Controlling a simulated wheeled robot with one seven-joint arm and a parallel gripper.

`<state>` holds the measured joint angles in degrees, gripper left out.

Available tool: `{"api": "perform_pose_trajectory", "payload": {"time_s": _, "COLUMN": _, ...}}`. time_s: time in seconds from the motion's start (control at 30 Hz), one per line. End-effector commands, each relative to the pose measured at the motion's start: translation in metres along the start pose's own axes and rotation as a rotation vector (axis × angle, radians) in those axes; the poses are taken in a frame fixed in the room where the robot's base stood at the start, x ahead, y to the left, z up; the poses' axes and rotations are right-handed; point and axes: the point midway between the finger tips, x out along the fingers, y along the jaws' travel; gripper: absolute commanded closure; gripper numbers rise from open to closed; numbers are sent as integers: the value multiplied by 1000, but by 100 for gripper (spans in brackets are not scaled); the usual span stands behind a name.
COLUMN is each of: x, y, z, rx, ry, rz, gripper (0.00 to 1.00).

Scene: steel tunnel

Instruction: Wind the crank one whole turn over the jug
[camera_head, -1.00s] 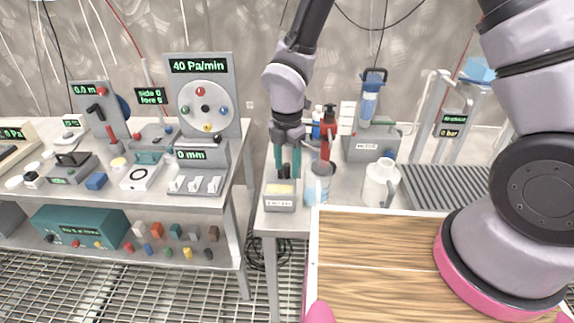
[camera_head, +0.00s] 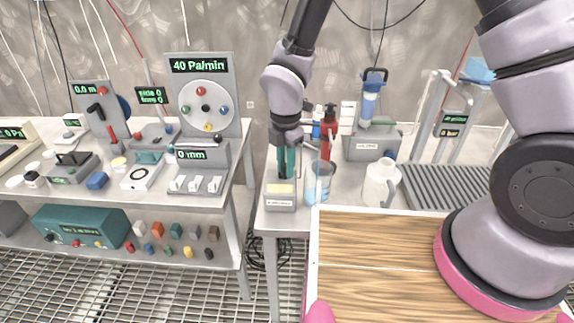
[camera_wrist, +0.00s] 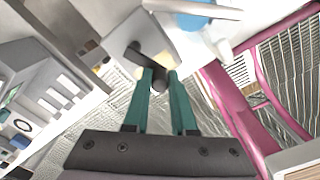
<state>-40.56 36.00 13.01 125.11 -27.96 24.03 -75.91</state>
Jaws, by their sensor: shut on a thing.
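My gripper (camera_head: 286,172) points down over a small grey box (camera_head: 280,204) with a pale yellow top panel. In the wrist view my gripper (camera_wrist: 159,74) is shut on the dark knob of the crank (camera_wrist: 145,55). The black crank arm runs from the knob up and left over the grey box. A pale blue-grey jug-like vessel (camera_head: 319,188) stands just right of the box. A white jug (camera_head: 378,182) with a handle stands farther right. I cannot tell which vessel the task means. My fingers hide most of the crank in the head view.
A red bottle (camera_head: 328,128) and a grey unit with a blue cylinder (camera_head: 371,100) stand behind. A bench with gauges and a panel reading 40 Pa/min (camera_head: 203,95) is on the left. A ribbed grey tray (camera_head: 447,184) lies on the right.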

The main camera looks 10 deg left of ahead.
Motion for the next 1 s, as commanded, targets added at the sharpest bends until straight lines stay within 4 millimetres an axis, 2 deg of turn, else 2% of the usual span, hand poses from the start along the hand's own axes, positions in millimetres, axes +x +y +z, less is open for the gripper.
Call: {"api": "perform_pose_trajectory", "payload": {"time_s": 1.0, "x": 0, "y": 33, "z": -24, "rx": 924, "ry": -2, "rz": 2, "gripper": 100}}
